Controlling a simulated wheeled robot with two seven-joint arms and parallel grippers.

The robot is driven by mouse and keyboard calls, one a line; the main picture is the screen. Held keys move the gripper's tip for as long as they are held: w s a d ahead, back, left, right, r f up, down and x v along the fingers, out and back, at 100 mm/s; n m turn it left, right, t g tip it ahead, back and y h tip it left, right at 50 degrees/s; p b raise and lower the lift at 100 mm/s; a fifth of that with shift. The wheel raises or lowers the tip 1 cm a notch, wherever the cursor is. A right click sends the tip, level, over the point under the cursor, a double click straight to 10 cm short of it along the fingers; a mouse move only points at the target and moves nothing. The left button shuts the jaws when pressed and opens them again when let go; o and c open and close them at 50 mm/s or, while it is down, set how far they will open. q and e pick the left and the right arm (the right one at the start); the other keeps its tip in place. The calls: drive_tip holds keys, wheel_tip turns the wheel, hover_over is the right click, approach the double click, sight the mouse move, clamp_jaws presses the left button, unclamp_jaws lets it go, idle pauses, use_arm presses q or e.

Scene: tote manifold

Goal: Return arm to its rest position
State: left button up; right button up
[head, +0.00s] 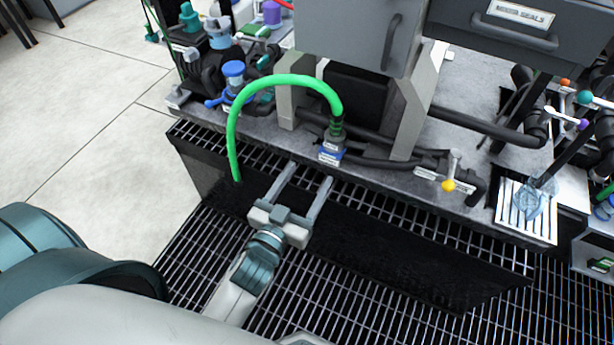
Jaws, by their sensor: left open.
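My left gripper (305,183) is open and empty, its two grey fingers pointing up toward the front edge of the bench. It is over the dark grating, just in front of the bench. A green hose (285,80) arches from a fitting with a blue-and-white block (332,152) on the bench. Its other end hangs down over the bench front, left of the gripper. The fingers are apart from the block and the hose. My right gripper is not in the view.
Grey cabinets with drawers (518,32) stand over the bench. A slatted white tray (508,215) is at the right edge. Blue and green valves (233,75) crowd the left. Floor grating (355,290) lies clear below.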

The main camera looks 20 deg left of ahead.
use_arm(q)
drive_tip(key=s+d+f+m+g+p, duration=0.1)
drive_tip(key=s+f+g+p, duration=0.15)
drive_tip(key=f, duration=0.95)
drive_tip(key=s+d+f+g+p, duration=0.1)
drive_tip(key=s+f+g, duration=0.25)
drive_tip(key=f, duration=0.95)
drive_tip(key=s+a+f+m+g+p, duration=0.1)
drive_tip(key=s+f+g, duration=0.5)
drive_tip(key=s+f, duration=0.9)
wheel_tip(320, 180, down, 3)
drive_tip(key=shift+a+r+g+h+p, duration=0.1)
drive_tip(key=shift+a+g+h+p, duration=0.15)
drive_tip(key=shift+p, duration=0.25)
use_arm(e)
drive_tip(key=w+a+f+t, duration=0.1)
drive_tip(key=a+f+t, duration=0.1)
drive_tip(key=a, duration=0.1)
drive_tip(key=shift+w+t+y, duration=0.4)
